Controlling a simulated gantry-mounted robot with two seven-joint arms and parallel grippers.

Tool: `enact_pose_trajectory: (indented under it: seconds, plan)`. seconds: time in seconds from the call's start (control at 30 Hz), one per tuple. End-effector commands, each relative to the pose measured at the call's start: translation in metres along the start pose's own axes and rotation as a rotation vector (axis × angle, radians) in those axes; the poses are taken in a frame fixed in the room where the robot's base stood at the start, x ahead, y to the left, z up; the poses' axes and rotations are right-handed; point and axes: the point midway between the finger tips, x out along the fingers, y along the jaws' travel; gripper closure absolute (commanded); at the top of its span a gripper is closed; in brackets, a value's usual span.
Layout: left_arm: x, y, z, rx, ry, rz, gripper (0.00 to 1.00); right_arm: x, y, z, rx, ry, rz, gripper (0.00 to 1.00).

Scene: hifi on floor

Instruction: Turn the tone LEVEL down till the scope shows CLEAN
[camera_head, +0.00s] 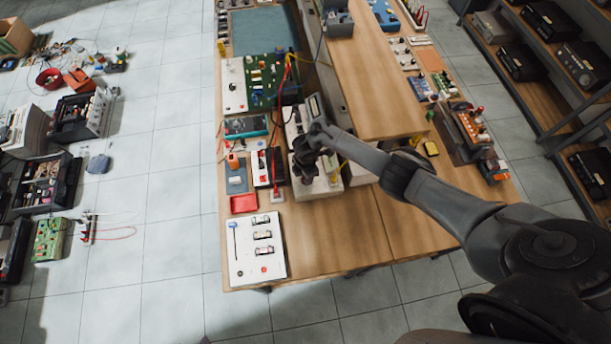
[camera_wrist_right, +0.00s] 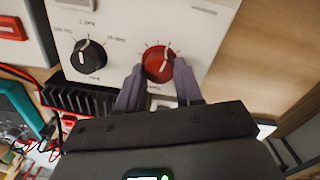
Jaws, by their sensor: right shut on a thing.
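My right gripper (camera_wrist_right: 159,84) is shut on a red knob (camera_wrist_right: 158,64) on a light panel (camera_wrist_right: 118,25) in the right wrist view. Its two fingers sit on either side of the knob, and a white pointer line shows on the knob's face. A black knob (camera_wrist_right: 88,56) with a white pointer is to the left on the same panel. The printed labels are too small to read. In the head view my right gripper (camera_head: 306,172) is over the light instrument (camera_head: 322,188) on the bench and hides its knobs. I cannot make out a scope reading. My left gripper is not in view.
A white panel (camera_head: 243,254) with several small parts lies at the bench's front left. A red tray (camera_head: 243,204) and a black-finned unit (camera_head: 262,168) stand left of the instrument. The wooden bench top (camera_head: 335,235) in front is clear. Shelves (camera_head: 535,90) stand at the right.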

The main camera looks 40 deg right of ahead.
Motion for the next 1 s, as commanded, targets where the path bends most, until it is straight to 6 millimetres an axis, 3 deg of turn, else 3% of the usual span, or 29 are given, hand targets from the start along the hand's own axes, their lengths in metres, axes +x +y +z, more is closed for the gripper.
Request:
enact_pose_trajectory:
  seconds: [0.3,0.83,0.87,1.0]
  plan:
    - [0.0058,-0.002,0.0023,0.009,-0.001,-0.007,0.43,0.0011,-0.0005,0.0012,-0.123,-0.002,0.0,0.95]
    - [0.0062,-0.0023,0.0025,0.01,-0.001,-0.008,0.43,0.0007,-0.0007,0.0008,-0.145,-0.001,0.0,0.95]
    - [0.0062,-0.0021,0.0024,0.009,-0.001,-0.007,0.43,0.0007,-0.0007,0.0008,-0.145,-0.001,0.0,0.62]
    - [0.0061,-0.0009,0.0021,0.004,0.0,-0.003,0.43,0.0006,-0.0006,0.0006,-0.145,-0.001,0.0,0.4]
